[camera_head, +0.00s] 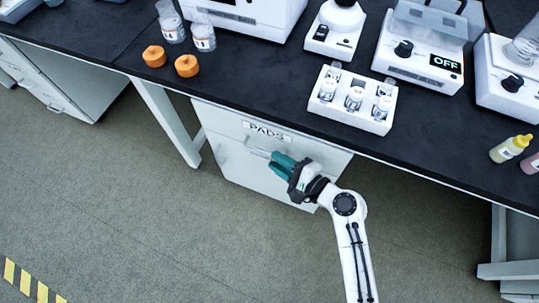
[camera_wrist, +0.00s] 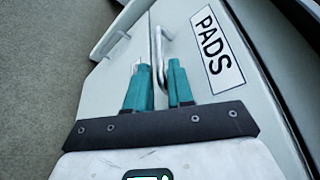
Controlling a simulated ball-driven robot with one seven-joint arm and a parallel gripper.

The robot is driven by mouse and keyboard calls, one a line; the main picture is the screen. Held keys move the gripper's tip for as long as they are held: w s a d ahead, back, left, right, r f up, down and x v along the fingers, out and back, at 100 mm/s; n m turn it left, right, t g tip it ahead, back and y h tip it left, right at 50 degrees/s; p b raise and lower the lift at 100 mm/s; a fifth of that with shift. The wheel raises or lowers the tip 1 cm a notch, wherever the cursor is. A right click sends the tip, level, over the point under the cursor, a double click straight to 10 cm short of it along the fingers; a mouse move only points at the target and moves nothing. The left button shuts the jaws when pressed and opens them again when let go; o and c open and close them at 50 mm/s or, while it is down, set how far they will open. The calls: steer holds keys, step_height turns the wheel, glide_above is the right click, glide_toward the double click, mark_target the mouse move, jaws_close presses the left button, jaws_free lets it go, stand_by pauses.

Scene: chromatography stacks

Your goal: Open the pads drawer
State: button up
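The pads drawer (camera_head: 232,124) is the top front of a white cabinet under the black bench, and it looks shut. Its white label reads PADS (camera_head: 267,131) and also shows in the wrist view (camera_wrist: 217,47). The drawer's metal bar handle (camera_wrist: 158,40) runs below the label. My gripper (camera_head: 273,158) is at the handle, with its teal fingers pointing at the drawer front. In the wrist view my gripper (camera_wrist: 159,66) has a finger on each side of the bar. A gap shows between the fingers, and I see no clear grip on the bar.
A second handle (camera_wrist: 118,44) is on the cabinet front below the drawer. On the bench (camera_head: 290,85) above stand a white vial rack (camera_head: 352,118), orange round pieces (camera_head: 187,66) and white instruments. The floor (camera_head: 150,235) before the cabinet is clear.

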steer(key=shift+x, duration=2.1)
jaws_close()
steer(key=shift+s, duration=0.1)
